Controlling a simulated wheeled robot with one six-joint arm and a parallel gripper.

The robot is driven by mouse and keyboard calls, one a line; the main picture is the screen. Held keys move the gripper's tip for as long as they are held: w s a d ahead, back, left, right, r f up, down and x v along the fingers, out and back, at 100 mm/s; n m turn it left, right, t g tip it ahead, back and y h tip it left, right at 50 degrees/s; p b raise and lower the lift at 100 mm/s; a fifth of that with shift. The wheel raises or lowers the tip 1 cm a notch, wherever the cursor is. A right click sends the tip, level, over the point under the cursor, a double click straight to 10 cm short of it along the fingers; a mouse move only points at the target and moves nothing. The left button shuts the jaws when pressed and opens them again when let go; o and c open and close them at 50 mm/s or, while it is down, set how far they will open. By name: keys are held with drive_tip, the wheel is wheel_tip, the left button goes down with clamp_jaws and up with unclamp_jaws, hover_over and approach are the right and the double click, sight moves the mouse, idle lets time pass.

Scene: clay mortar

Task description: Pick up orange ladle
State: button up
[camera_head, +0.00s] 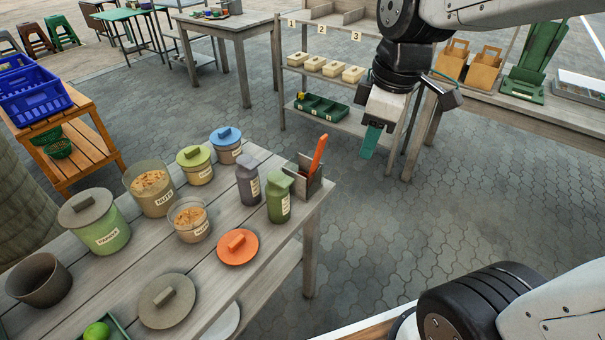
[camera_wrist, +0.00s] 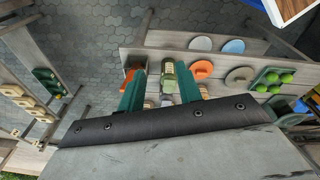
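The orange ladle (camera_head: 319,153) stands tilted in a small grey holder (camera_head: 302,184) at the table's right corner, its handle sticking up and its lower end hidden in the holder. In the wrist view an orange piece that looks like the ladle (camera_wrist: 130,75) shows beside the left finger, partly covered by it. My gripper (camera_head: 371,143) hangs over the paving to the right of the ladle, apart from it. In the wrist view my gripper (camera_wrist: 161,70) has its two green fingers spread, with nothing held between them.
A green bottle (camera_head: 279,199) and a grey bottle (camera_head: 248,180) stand close left of the holder. An orange lid (camera_head: 238,247) lies nearer on the table (camera_head: 268,278). Several jars stand farther left. A shelf (camera_head: 345,121) with a green tray (camera_head: 321,107) is behind.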

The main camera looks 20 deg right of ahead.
drive_tip(key=w+f+n, duration=0.3)
drive_tip(key=w+n, duration=0.3)
drive_tip(key=w, duration=0.1)
drive_tip(key=n, duration=0.8)
approach(319, 158)
drive_tip(key=shift+s+d+f+t+y, duration=0.1)
drive_tip(key=shift+d+f+t+y, duration=0.05)
drive_tip(key=shift+d+t+y, duration=0.2)
drive_tip(key=shift+f+n, duration=0.25)
drive_tip(key=shift+n, duration=0.15)
drive_tip(key=x, duration=0.7)
drive_tip(key=shift+a+f, duration=0.2)
drive_tip(key=shift+f, duration=0.05)
clamp_jaws()
